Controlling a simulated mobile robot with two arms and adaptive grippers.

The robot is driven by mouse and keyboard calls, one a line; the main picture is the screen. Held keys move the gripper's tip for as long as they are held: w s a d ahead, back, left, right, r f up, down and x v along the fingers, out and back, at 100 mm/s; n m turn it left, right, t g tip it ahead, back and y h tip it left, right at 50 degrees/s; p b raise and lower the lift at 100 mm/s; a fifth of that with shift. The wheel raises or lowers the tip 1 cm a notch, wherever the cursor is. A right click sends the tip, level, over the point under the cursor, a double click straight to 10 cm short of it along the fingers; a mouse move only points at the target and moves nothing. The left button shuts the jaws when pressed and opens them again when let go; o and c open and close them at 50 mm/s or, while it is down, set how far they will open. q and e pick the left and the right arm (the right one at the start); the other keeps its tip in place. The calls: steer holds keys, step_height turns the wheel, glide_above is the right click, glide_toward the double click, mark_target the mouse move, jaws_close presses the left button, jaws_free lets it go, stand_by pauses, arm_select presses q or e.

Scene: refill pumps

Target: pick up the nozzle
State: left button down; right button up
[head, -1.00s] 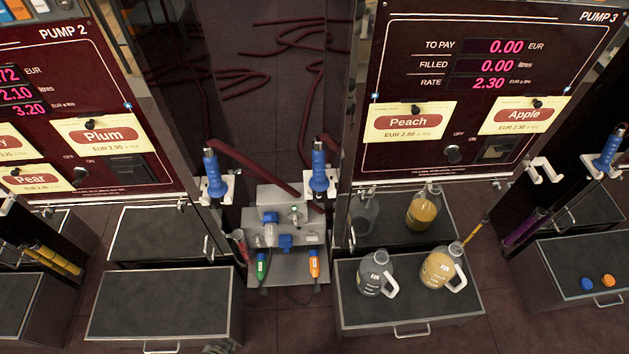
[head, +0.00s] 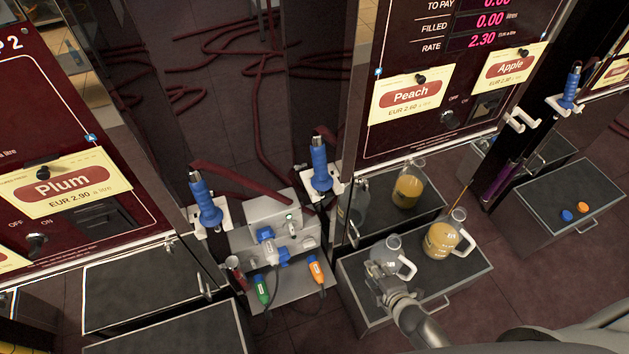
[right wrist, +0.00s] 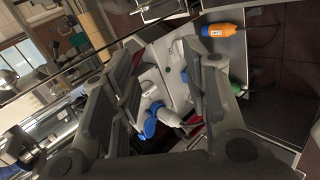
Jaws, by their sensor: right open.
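Blue-handled nozzles hang in white holders: one on the Pump 2 side (head: 205,200), one left of Pump 3 (head: 320,170), and one at the far right (head: 571,90). My right gripper (head: 388,282) comes in from the lower right, in front of a jug on the Pump 3 shelf and below the middle nozzle. In the right wrist view its jaws (right wrist: 160,75) are spread, with nothing held between them. I cannot make out a hanging nozzle clearly in that view. My left gripper is not in view.
A grey box with blue-and-white plugs (head: 268,236) stands between the pumps, with green (head: 262,290) and orange (head: 316,270) plugs beside it. Jugs, one yellow (head: 441,238), stand on the Pump 3 shelf (head: 365,305). Dark red hoses (head: 205,110) lie behind.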

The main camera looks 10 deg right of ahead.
steer(key=w+a+r+n+t+y+b, duration=0.35)
steer(key=w+r+n, duration=0.65)
steer(key=r, duration=0.4)
steer(key=n+t+y+b, duration=0.1)
steer(key=n+t+y, duration=0.2)
steer(key=n, duration=0.8)
glide_toward(324, 168)
steer(key=shift+n, duration=0.4)
steer(key=x, duration=0.4)
steer(key=p+x, duration=0.1)
steer(key=shift+w+a+r, duration=0.2)
steer(key=shift+w+r, duration=0.1)
steer(key=shift+w, duration=0.05)
steer(key=shift+f+p+x, duration=0.2)
steer(key=shift+x, duration=1.3)
steer(key=shift+f+p+x, duration=0.2)
steer(key=shift+x, duration=1.3)
steer(key=c, duration=0.9)
